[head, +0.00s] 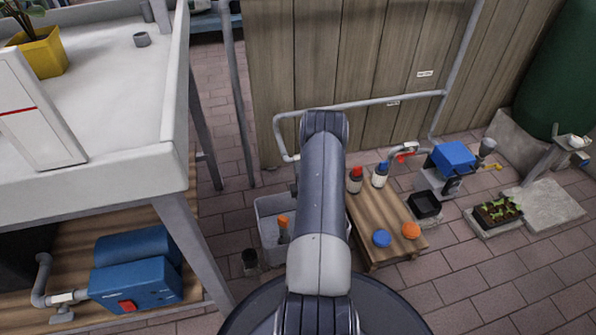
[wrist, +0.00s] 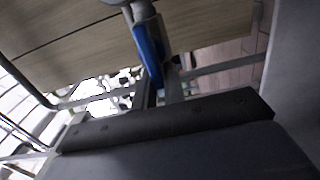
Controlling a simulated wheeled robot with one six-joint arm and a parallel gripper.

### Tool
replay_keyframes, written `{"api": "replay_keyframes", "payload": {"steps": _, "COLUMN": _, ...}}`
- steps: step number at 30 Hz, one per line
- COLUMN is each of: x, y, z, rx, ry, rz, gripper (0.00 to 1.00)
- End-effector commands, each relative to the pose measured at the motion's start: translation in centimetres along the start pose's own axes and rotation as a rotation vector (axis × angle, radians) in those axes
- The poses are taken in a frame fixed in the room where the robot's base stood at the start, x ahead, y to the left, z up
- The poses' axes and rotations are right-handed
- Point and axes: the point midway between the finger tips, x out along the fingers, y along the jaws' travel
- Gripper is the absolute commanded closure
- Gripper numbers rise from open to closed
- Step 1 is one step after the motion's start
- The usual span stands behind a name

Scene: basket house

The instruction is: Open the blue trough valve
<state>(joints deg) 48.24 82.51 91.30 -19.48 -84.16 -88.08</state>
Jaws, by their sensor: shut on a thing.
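The blue valve handle (wrist: 149,45) shows in the wrist view as a narrow blue lever below a grey pipe fitting (wrist: 143,10). My gripper (wrist: 160,88) is shut on the lower end of this handle, with its dark fingers on either side. In the head view my own arm hides the gripper and the blue handle. A pale grey trough (head: 268,208) stands on the floor, partly behind my arm. An orange-topped item (head: 283,227) is in it.
A low wooden table (head: 378,213) right of my arm holds a red-capped bottle (head: 355,180), a blue-capped bottle (head: 380,175) and two lids. A red-handled tap (head: 405,157) is behind. A grey pipe (head: 370,103) runs along the wooden wall. A tall bench (head: 120,185) stands left.

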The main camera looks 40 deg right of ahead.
Motion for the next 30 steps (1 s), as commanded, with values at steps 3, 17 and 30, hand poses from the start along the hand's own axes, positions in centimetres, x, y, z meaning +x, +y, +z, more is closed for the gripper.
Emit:
{"api": "replay_keyframes", "payload": {"steps": 3, "x": 0.04, "y": -0.06, "z": -0.05, "rx": -0.012, "ry": 0.001, "rz": 0.0, "gripper": 1.0}}
{"api": "replay_keyframes", "payload": {"steps": 17, "x": 0.04, "y": -0.08, "z": -0.05, "rx": -0.014, "ry": 0.002, "rz": -0.001, "gripper": 0.82}}
{"api": "replay_keyframes", "payload": {"steps": 30, "x": -0.15, "y": -0.02, "z": 0.01, "rx": -0.013, "ry": 0.0, "rz": -0.001, "gripper": 0.67}}
